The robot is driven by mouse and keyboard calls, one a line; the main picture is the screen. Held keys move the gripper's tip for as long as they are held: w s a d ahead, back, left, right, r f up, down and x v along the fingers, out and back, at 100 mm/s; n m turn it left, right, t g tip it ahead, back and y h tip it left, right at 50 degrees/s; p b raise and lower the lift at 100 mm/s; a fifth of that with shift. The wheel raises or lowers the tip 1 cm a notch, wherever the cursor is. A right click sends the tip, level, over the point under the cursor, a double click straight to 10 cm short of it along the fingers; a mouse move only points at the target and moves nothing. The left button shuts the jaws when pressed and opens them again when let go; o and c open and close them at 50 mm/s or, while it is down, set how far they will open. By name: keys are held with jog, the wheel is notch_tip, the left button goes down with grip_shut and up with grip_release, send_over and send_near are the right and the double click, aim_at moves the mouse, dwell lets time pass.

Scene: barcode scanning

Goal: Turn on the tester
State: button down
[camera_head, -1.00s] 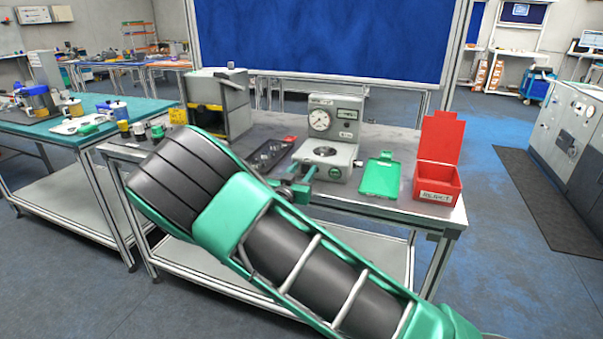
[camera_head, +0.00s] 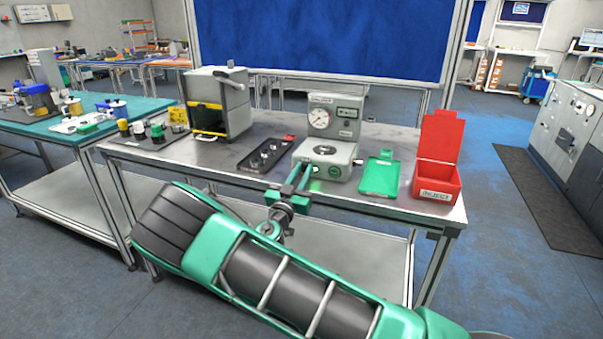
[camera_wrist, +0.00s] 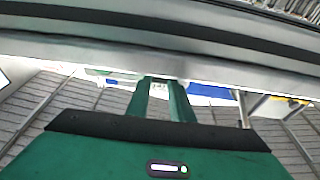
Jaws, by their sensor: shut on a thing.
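The tester (camera_head: 343,128) is a grey unit with a round dial gauge on its upright back. It has a round seat on its base and a small green round spot (camera_head: 335,171) low on its front. My gripper (camera_head: 302,170) is in front of the tester's left front corner, low by the table's front edge. Its two green fingers point toward the tester; I cannot tell whether they touch it. In the wrist view the green fingers (camera_wrist: 163,88) reach a grey edge. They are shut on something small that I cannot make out.
A black tray (camera_head: 262,160) with small parts lies left of the tester. A green tray (camera_head: 381,178) and a red bin (camera_head: 437,183) with an open lid stand to its right. A grey box-shaped machine (camera_head: 228,112) with a yellow front stands at the left.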

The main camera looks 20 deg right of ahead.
jog(key=shift+a, duration=0.1)
dwell(0.3)
jog(key=c, duration=1.6)
grip_release()
jog(key=shift+o, duration=0.2)
jog(key=shift+f, duration=0.1)
jog(key=v, duration=1)
jog(key=shift+s+a+f, duration=0.2)
jog(key=shift+s+f, duration=0.05)
jog(key=shift+f, duration=0.05)
